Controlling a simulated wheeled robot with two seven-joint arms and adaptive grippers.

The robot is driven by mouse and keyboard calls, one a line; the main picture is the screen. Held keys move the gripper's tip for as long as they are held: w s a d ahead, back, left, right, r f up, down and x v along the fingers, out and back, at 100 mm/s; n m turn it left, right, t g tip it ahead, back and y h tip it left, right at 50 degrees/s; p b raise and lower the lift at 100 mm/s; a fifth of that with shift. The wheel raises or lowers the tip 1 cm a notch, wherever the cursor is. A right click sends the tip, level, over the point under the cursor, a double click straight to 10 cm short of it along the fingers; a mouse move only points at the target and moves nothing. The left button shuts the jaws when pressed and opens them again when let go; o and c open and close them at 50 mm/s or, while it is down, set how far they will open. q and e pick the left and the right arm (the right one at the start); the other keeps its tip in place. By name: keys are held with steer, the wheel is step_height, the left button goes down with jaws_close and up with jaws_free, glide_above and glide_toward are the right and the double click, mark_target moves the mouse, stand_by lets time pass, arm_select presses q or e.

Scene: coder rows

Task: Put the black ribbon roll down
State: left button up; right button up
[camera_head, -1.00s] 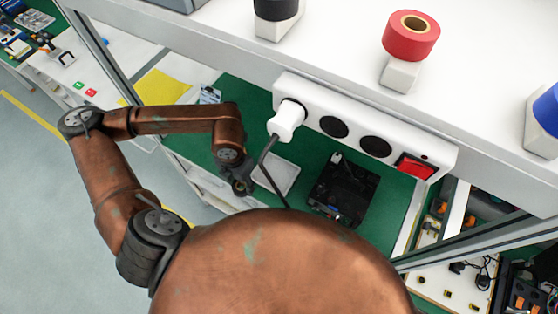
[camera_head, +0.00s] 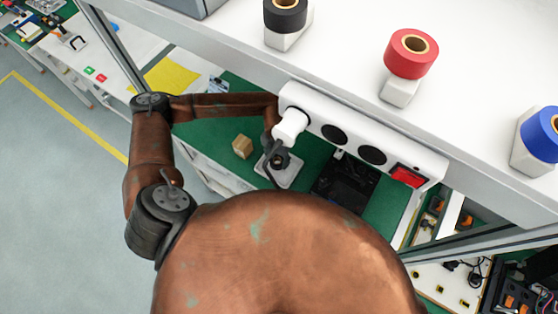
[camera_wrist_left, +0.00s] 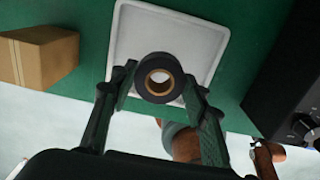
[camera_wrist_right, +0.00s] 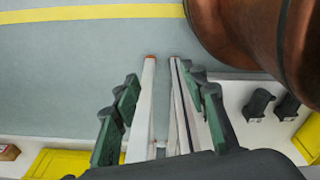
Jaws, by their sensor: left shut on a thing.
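A black ribbon roll (camera_wrist_left: 159,77) with a tan core is held between the fingertips of my left gripper (camera_wrist_left: 160,88) in the left wrist view. It shows over the white tray (camera_wrist_left: 208,24); whether it touches the tray I cannot tell. In the head view my left gripper (camera_head: 277,158) is over the same tray (camera_head: 296,168), partly hidden by the plug and cable. Another black roll (camera_head: 285,14) stands on a white holder on the upper shelf. My right gripper (camera_wrist_right: 165,95) is open and empty in the right wrist view, over the floor area.
A cardboard box (camera_head: 242,147) sits left of the tray on the green mat (camera_head: 208,138). A black device (camera_head: 343,185) stands to its right. A white power strip (camera_head: 353,137) with a plug overhangs the tray. Red (camera_head: 411,54) and blue (camera_head: 542,137) rolls stand on the shelf.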

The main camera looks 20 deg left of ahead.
arm_select(q)
steer(key=shift+w+d+f, duration=0.2)
steer(key=shift+w+f, duration=0.05)
steer(key=shift+f, duration=0.15)
step_height(320, 180, down, 3)
steer(key=shift+f+p, duration=0.15)
steer(key=shift+p, duration=0.2)
steer(key=shift+c, duration=0.4)
steer(key=o, duration=0.8)
steer(key=shift+c, duration=0.2)
steer(key=o, duration=0.3)
steer(key=shift+w, duration=0.1)
steer(key=shift+o, duration=0.5)
arm_select(e)
steer(key=shift+s+a+r, duration=0.1)
steer(key=shift+s+r, duration=0.2)
steer(key=shift+s, duration=0.35)
